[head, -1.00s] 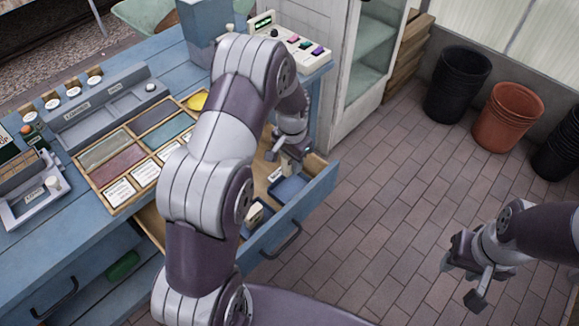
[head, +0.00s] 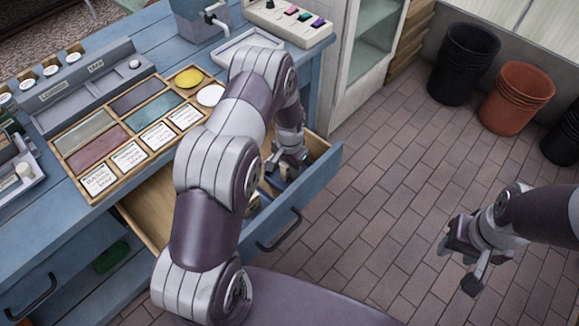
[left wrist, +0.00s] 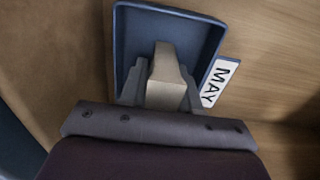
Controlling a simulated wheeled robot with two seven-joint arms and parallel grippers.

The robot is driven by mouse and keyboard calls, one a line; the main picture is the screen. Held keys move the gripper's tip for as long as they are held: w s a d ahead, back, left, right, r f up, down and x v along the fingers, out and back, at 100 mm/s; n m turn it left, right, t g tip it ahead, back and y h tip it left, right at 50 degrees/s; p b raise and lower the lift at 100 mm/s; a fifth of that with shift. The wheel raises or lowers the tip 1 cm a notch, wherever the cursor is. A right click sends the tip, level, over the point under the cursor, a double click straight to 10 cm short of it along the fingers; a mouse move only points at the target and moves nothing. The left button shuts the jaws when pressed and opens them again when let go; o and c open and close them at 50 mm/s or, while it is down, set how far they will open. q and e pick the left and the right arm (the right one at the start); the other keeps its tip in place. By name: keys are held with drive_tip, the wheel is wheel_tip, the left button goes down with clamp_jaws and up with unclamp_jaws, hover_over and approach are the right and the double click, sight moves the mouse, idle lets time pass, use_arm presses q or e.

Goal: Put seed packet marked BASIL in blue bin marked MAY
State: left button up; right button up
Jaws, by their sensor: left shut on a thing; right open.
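The blue bin (left wrist: 180,25) lies in the open wooden drawer, with a white MAY label (left wrist: 219,84) beside its right wall in the left wrist view. My left gripper (head: 287,170) is down inside the drawer. In the left wrist view my left gripper (left wrist: 165,90) is over the near part of this bin, shut on a pale beige seed packet (left wrist: 167,72). No lettering shows on the packet, so BASIL cannot be read. I cannot tell whether the packet touches the bin's floor. My right gripper (head: 460,265) is open and empty above the brick floor.
The drawer front (head: 300,205) stands out from the blue bench. On the bench a wooden tray (head: 118,188) holds colored panels and several white printed cards. My left arm hides part of the drawer. Dark and terracotta pots (head: 516,98) stand at the right.

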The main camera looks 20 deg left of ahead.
use_arm(q)
drive_tip(key=o, duration=1)
drive_tip(key=shift+f, duration=0.1)
drive_tip(key=r, duration=1.3)
drive_tip(key=shift+s+d+r+p, duration=0.2)
drive_tip(key=shift+s+d+p, duration=0.05)
drive_tip(key=shift+s+p, duration=0.15)
drive_tip(key=s+d+r+n, duration=0.1)
drive_tip(key=s+r, duration=0.2)
drive_tip(key=s, duration=0.2)
drive_tip(key=s+d+r+n+t, duration=0.1)
drive_tip(key=s+d+r, duration=0.1)
drive_tip(key=s, duration=0.4)
drive_tip(key=s+d+r+n, duration=0.1)
drive_tip(key=s+r, duration=0.3)
drive_tip(key=s, duration=0.2)
drive_tip(key=shift+s+d+r+n, duration=0.15)
drive_tip(key=shift+n, duration=0.15)
